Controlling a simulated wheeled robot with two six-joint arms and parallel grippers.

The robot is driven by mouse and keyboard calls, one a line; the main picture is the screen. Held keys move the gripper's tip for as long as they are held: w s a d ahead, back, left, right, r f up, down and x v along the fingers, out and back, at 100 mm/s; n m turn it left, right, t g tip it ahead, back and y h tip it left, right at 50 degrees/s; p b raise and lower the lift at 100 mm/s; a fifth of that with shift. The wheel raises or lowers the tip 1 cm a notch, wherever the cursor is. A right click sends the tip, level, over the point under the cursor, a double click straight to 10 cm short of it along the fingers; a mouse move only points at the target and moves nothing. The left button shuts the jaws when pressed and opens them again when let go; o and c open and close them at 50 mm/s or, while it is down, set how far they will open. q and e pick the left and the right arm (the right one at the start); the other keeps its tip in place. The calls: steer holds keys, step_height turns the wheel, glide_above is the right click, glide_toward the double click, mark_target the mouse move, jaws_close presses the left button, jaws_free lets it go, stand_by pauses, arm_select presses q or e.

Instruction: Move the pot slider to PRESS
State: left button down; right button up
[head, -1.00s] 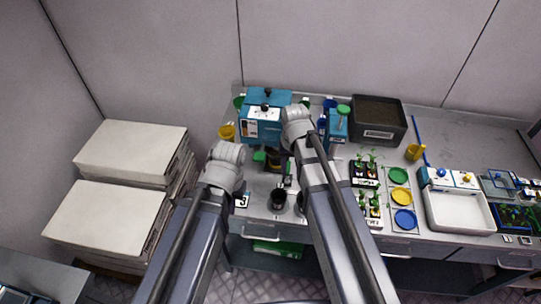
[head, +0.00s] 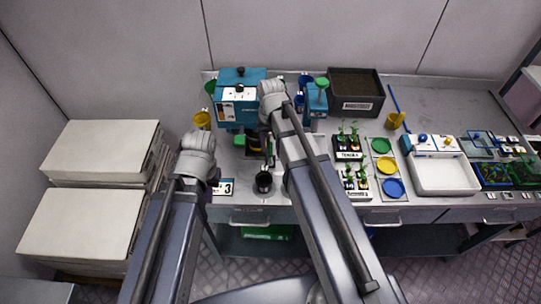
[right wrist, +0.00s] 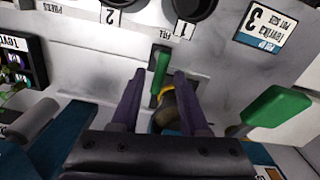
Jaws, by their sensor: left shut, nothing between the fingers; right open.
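The green upright handle (right wrist: 161,70) rises from a dark slot marked with small, upside-down lettering in the right wrist view. It likely matches the thin green handle (head: 270,152) in front of the teal machine (head: 240,92). My right gripper (right wrist: 159,76) is open, with its purple fingers on either side of the handle; contact is unclear. A dark cylinder with a yellow band (right wrist: 168,108) shows behind the handle, between the fingers. In the head view the right fingers are mostly hidden by the wrist. My left gripper (head: 214,176) is shut and empty beside the "3" card (head: 223,188).
A second, wider green handle (right wrist: 276,108) stands right of my fingers. A black pot (head: 263,182) sits at the bench front. Seedling trays (head: 349,155), coloured discs (head: 381,146) and a white tray (head: 445,177) lie to the right. Stacked white boxes (head: 80,222) stand left.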

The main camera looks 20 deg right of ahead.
mark_target(271, 148)
steer(key=shift+f+b, duration=1.4)
steer(key=shift+f, duration=0.5)
jaws_close()
